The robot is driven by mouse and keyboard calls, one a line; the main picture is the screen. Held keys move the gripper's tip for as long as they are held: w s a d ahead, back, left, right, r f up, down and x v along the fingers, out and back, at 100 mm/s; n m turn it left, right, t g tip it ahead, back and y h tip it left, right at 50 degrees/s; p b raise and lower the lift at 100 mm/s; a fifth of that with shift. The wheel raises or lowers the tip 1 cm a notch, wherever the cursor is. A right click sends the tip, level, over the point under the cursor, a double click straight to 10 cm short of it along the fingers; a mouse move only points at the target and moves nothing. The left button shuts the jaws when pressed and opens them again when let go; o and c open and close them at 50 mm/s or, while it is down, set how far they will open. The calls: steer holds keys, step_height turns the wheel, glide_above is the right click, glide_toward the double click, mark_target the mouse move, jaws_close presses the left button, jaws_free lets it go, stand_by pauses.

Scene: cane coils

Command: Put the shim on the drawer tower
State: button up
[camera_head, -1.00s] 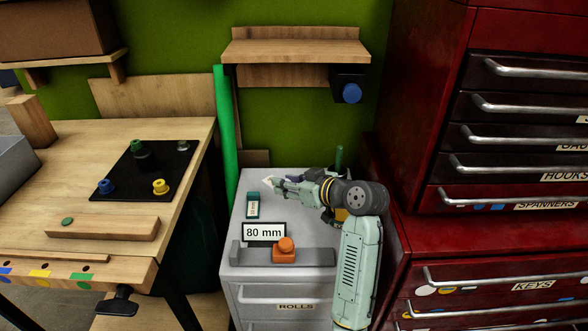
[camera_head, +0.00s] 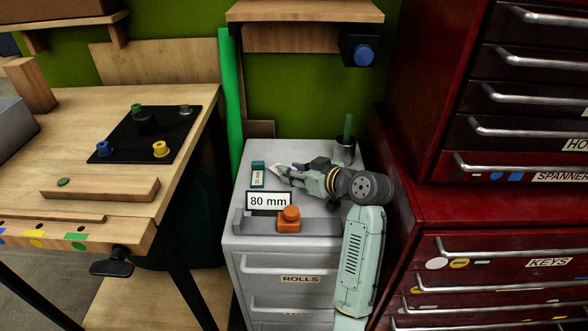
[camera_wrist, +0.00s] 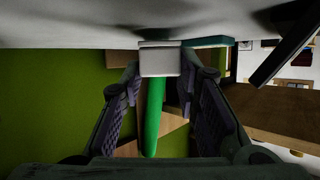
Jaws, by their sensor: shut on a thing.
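The shim (camera_head: 275,169) is a small pale piece at the tip of my gripper (camera_head: 281,173). In the wrist view the shim (camera_wrist: 160,62) is a light grey block between the two fingertips (camera_wrist: 159,78), and my gripper is shut on it. The drawer tower (camera_head: 315,238) appears to be the grey cabinet labelled ROLLS. My gripper holds the shim low at its top, just right of a teal and white block (camera_head: 258,175). I cannot tell whether the shim touches the top.
An 80 mm sign (camera_head: 268,200) and an orange knobbed piece (camera_head: 289,219) stand at the cabinet's front. A dark cup (camera_head: 345,150) is behind my gripper. A green pole (camera_head: 230,100) stands behind left. A red cabinet (camera_head: 430,220) is on the right.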

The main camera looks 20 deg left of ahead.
steer(key=shift+f+b, duration=0.6)
steer(key=shift+f, duration=0.25)
stand_by(0.3)
